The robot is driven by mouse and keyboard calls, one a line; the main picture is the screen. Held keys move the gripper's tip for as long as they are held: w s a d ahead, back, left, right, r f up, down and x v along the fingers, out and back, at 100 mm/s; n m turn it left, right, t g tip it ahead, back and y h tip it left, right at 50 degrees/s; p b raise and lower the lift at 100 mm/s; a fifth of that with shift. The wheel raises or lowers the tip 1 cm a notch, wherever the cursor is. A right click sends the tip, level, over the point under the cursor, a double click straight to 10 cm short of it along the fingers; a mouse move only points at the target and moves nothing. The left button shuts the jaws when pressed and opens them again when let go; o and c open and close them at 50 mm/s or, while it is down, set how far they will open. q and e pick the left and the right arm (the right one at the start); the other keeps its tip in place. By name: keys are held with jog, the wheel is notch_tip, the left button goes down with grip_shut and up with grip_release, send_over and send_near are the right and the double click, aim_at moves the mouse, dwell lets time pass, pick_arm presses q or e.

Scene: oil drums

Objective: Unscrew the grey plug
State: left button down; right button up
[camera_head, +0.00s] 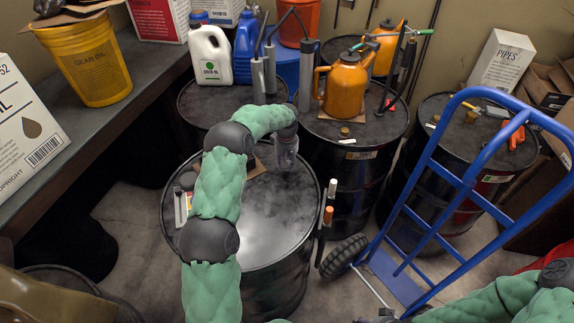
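My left arm reaches over the front black drum (262,225). My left gripper (288,160) points down at the drum's far right rim; its fingertips are too small and dark to tell whether they are open or shut. I cannot make out a grey plug for certain; the gripper may hide part of the drum top beneath it. A small dark grey round thing (187,180) sits at the left of the drum top; I cannot tell if it is the plug. My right arm lies at the bottom right, and its gripper cannot be made out clearly at the lower edge.
A blue hand truck (465,184) stands to the right. Two handled tools, one white-tipped (332,188) and one orange-tipped (328,215), hang at the drum's right rim. An orange oil can (346,88) stands on a drum behind. A bench (100,118) is at the left.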

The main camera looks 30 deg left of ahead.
pick_arm(q)
jog(key=shift+s+f+n, duration=0.3)
jog(key=shift+n, duration=0.3)
jog(key=n, duration=0.3)
jog(key=shift+b, duration=0.4)
jog(key=n, duration=0.3)
jog(key=c, duration=0.9)
grip_release()
jog(key=shift+o, duration=0.4)
jog(key=shift+a+r, duration=0.1)
jog(key=shift+r, duration=0.1)
jog(key=shift+w, duration=0.1)
